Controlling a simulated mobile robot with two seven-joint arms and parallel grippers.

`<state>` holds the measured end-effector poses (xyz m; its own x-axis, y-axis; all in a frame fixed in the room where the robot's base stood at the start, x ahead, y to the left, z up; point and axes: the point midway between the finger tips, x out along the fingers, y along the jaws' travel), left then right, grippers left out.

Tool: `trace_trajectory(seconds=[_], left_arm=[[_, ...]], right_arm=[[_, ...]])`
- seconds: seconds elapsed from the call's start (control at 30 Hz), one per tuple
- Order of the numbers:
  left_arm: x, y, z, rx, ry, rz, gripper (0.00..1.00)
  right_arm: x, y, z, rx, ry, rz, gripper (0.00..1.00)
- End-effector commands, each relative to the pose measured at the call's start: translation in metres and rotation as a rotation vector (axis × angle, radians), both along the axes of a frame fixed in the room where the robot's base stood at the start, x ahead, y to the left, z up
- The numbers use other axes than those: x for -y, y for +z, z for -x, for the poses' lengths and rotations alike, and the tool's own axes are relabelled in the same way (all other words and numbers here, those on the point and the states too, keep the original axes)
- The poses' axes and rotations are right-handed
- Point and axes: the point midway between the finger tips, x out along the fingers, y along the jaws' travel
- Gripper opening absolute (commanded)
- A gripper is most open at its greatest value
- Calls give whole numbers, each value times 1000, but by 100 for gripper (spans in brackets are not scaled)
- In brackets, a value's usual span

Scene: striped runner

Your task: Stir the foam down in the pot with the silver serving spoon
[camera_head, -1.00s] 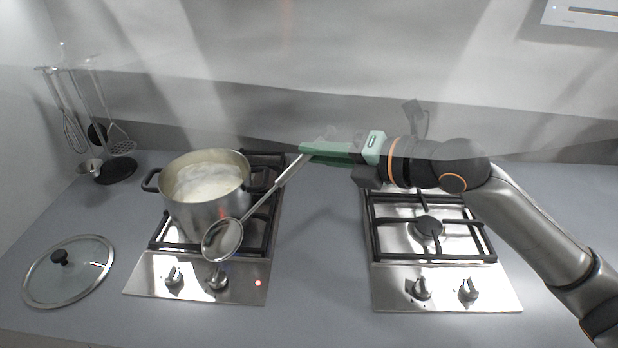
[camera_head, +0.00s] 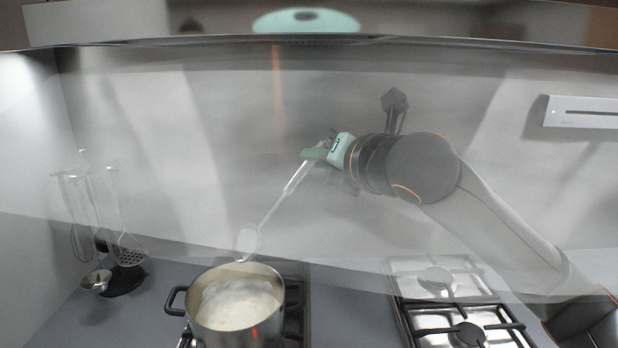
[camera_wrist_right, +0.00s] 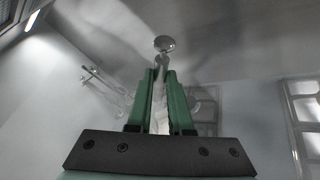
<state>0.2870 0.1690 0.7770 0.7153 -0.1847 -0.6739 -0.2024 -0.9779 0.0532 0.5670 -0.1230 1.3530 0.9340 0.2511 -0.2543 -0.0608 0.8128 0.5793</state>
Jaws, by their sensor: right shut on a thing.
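The steel pot (camera_head: 238,333) stands on the left hob, with pale, whitish foam (camera_head: 234,303) inside it. The silver serving spoon (camera_head: 285,193) slants down to the left from my right gripper (camera_head: 318,152), which is shut on its handle end. The spoon's bowl (camera_head: 249,240) shows just above the pot's back rim; whether it touches the rim I cannot tell. My left gripper is not in view.
A rack of hanging utensils (camera_head: 100,225) stands left of the pot. The right hob (camera_head: 440,282) with its black grate is empty. A pale translucent panel crosses the view, and a wall fixture (camera_head: 580,111) is at the upper right.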

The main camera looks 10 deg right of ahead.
Motion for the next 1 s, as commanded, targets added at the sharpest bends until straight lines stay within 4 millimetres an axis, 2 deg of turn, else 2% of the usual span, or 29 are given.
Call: trace_trajectory(seconds=[0.17, 0.67, 1.0], left_arm=[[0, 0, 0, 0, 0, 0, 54], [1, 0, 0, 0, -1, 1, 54], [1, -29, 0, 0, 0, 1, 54]], right_arm=[[6, -1, 1, 2, -7, 5, 0], [45, -28, 9, 1, -6, 5, 0], [71, -51, 14, 3, -5, 4, 0]])
